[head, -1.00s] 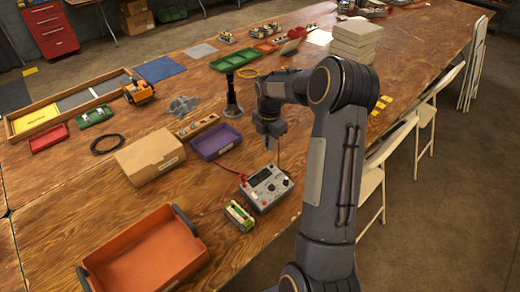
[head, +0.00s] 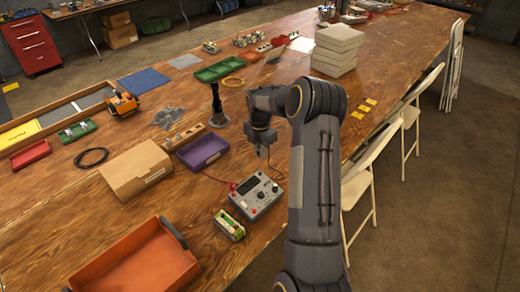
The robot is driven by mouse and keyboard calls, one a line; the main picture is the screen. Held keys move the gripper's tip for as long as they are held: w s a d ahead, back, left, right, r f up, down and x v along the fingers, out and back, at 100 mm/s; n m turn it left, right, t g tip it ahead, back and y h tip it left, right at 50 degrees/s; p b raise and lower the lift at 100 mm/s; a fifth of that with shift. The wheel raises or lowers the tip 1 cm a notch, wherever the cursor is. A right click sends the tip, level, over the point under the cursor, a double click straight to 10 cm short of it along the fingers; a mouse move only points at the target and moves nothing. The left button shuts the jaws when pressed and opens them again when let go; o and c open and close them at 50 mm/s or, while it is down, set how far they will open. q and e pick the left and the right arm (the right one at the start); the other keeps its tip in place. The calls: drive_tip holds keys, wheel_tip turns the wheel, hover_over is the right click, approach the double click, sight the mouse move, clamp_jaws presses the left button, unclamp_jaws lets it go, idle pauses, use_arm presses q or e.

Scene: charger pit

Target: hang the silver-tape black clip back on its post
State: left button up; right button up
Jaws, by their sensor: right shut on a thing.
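My right gripper (head: 262,151) points down above the far edge of the grey charger (head: 257,195). It is shut on a small thin thing that shows just below its fingertips. The thing is too small to identify, and I cannot make out silver tape on it. The charger has a dark display, knobs and a red lead (head: 214,178) running off to its left. I cannot pick out the clip's post at this size. My left gripper is not in view.
A green-and-white battery pack (head: 228,223) lies left of the charger. Nearby are a purple tray (head: 203,152), a cardboard box (head: 137,170), a black stand (head: 217,108) and an orange bin (head: 140,262). White boxes (head: 336,50) are stacked farther back.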

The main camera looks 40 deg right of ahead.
drive_tip(key=shift+f, duration=0.15)
drive_tip(key=shift+f+b, duration=2.35)
drive_tip(key=shift+f, duration=1.05)
drive_tip(key=shift+f, duration=0.2)
drive_tip(key=o, duration=0.8)
drive_tip(key=shift+o, duration=0.2)
drive_tip(key=shift+o, duration=1.1)
drive_tip(key=shift+r, duration=0.1)
drive_tip(key=shift+r+p, duration=2.3)
drive_tip(key=shift+r, duration=1.4)
